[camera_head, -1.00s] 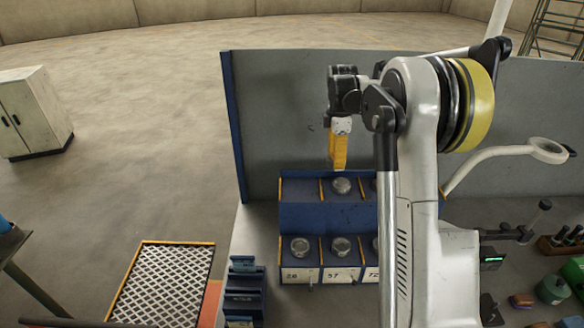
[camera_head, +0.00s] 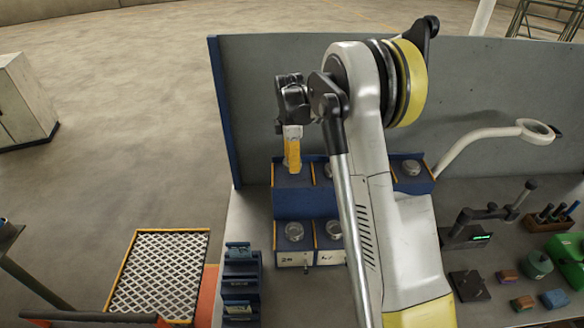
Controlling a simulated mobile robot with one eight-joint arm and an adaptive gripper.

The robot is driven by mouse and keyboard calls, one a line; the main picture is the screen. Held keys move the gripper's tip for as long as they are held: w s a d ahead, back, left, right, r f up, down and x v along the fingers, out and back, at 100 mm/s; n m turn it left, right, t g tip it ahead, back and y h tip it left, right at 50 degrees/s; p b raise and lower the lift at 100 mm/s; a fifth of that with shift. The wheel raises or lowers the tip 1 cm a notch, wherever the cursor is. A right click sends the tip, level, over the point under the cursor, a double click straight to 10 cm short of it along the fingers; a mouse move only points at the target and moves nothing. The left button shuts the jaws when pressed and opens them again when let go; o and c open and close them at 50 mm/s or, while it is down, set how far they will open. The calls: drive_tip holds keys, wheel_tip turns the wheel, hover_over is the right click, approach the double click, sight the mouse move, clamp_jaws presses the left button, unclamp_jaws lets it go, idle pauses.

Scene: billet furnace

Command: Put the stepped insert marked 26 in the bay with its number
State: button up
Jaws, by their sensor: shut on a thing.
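My gripper (camera_head: 292,166) points down with its yellow fingers over the upper left bay of the blue bay rack (camera_head: 306,206). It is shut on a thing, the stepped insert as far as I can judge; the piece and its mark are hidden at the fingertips. I cannot tell whether it touches the bay. Round grey metal pieces sit in the lower left bay (camera_head: 294,231), the bay beside it (camera_head: 333,229), and the upper row (camera_head: 410,168). The lower left card (camera_head: 287,260) seems to read 26, blurred. My arm hides the rack's middle.
A grey back panel (camera_head: 270,90) stands behind the rack. A blue stepped holder (camera_head: 240,280) is at its left. A lamp arm (camera_head: 475,145), a gauge stand (camera_head: 470,235) and several small blocks (camera_head: 508,276) are at right. A mesh-topped platform (camera_head: 160,270) is at left.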

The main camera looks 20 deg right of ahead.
wheel_tip(320, 180, down, 3)
drive_tip(key=shift+w+f, duration=0.1)
drive_tip(key=shift+f, duration=0.1)
drive_tip(key=shift+f, duration=0.1)
drive_tip(key=o, duration=1.1)
